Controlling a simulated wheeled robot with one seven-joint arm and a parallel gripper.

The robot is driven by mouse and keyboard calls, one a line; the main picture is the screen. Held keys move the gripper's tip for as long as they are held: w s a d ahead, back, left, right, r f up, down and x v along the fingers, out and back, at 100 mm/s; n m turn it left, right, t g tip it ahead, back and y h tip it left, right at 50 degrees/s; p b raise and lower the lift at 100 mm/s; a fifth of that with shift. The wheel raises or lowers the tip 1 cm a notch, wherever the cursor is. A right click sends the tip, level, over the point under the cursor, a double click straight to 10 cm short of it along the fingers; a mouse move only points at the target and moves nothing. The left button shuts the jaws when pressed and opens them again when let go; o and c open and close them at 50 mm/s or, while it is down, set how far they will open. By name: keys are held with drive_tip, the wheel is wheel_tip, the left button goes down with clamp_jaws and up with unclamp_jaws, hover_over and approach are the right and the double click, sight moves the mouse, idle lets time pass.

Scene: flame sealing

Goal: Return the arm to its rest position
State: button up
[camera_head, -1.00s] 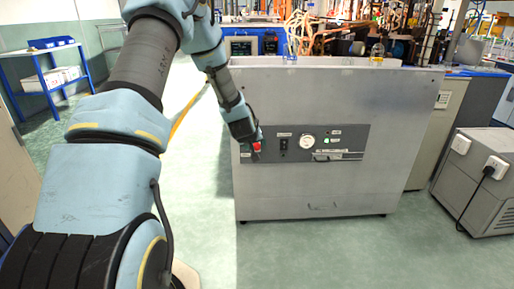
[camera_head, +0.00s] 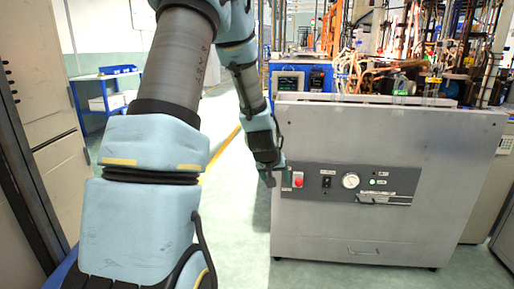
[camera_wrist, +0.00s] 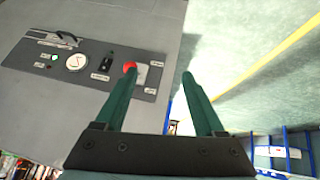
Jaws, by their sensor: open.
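My gripper (camera_wrist: 158,82) is open and empty in the wrist view, with its two green fingers apart. The left finger's tip is in line with the red button (camera_wrist: 130,67) on the grey machine's control panel (camera_wrist: 90,64). In the head view my gripper (camera_head: 270,178) hangs at the left edge of the grey machine (camera_head: 400,150), just left of the red button (camera_head: 298,180). I cannot tell whether it touches the machine. My arm reaches forward, bent, along the left side of the picture.
The panel also carries a black switch (camera_head: 327,182), a round gauge (camera_head: 350,181) and a green light (camera_head: 373,182). A blue cart (camera_head: 105,90) stands at the back left. Clear floor (camera_head: 225,220) lies left of the machine.

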drive_tip(key=s+a+r+g+y+p, duration=0.1)
drive_tip(key=s+a+r+g, duration=0.15)
drive_tip(key=s+a, duration=0.65)
drive_tip(key=s+a+r+g+y, duration=0.2)
drive_tip(key=s+a+r, duration=0.2)
drive_tip(key=s+a, duration=0.55)
wheel_tip(320, 180, up, 20)
drive_tip(key=s+d+p, duration=0.1)
drive_tip(key=d+p, duration=0.1)
drive_tip(key=p, duration=1.8)
drive_tip(key=shift+s+d, duration=0.15)
drive_tip(key=shift+s, duration=0.25)
